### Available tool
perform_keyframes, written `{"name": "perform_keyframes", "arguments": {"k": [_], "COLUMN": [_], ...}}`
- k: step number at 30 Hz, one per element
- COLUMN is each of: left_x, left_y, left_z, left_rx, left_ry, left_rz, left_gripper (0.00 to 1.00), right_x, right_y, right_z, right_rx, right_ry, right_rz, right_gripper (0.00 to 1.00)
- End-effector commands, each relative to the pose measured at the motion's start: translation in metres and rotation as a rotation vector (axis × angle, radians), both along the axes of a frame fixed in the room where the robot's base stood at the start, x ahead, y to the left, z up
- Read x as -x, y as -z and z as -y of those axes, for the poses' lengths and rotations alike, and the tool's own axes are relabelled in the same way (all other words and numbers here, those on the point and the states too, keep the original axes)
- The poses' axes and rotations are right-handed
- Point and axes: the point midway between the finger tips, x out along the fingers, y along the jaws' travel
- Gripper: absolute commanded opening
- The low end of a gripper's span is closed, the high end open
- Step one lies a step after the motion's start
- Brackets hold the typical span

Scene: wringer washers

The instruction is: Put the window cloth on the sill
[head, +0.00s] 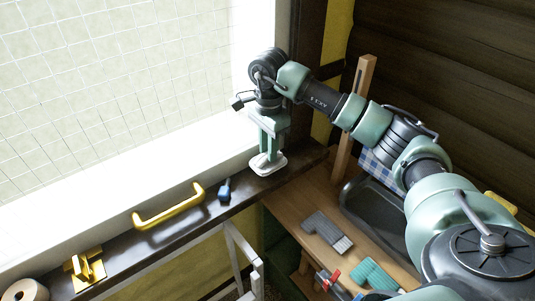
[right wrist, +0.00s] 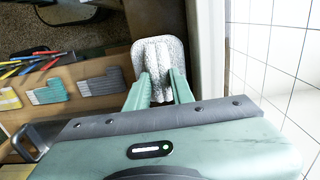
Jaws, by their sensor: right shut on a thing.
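A folded white, speckled cloth (head: 268,168), which I take to be the window cloth, is at the right end of the dark sill (head: 190,226). My right gripper (head: 268,152) points down and is shut on it. In the right wrist view the white cloth (right wrist: 158,55) sits between the two green fingers (right wrist: 158,88) and sticks out past their tips. The cloth is over or against the sill; I cannot tell whether it rests on it. My left gripper is not in view.
Along the sill are a small blue object (head: 224,190), a yellow handle (head: 168,207), a brass-coloured piece (head: 86,269) and a white roll (head: 25,290).

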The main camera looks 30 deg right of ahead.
Motion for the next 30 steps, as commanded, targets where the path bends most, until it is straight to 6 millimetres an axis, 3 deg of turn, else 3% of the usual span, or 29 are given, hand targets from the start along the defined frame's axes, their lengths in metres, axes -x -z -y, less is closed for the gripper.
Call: {"name": "perform_keyframes", "arguments": {"k": [8, 12, 22, 23, 24, 25, 30], "left_x": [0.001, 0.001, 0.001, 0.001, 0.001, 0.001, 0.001], "left_y": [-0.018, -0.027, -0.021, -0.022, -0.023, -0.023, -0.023], "left_z": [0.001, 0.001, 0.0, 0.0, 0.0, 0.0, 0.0], "left_rx": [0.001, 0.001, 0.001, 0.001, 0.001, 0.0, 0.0], "left_ry": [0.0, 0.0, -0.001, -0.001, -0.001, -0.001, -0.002], "left_rz": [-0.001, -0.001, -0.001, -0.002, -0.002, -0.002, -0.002], "left_gripper": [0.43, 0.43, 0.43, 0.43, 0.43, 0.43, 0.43], "right_x": [0.002, -0.003, -0.004, -0.004, -0.003, -0.003, -0.003], "right_y": [0.033, 0.04, 0.046, 0.045, 0.044, 0.044, 0.044], "right_z": [-0.001, -0.001, 0.0, 0.0, 0.0, 0.0, 0.0], "right_rx": [-0.002, -0.002, -0.001, -0.001, -0.001, -0.001, -0.001], "right_ry": [0.001, 0.0, 0.0, 0.0, 0.0, 0.0, 0.0], "right_rz": [-0.005, -0.001, 0.001, 0.001, 0.001, 0.001, 0.001], "right_gripper": [0.0, 0.0, 0.0, 0.28, 0.4, 0.45, 0.45]}}
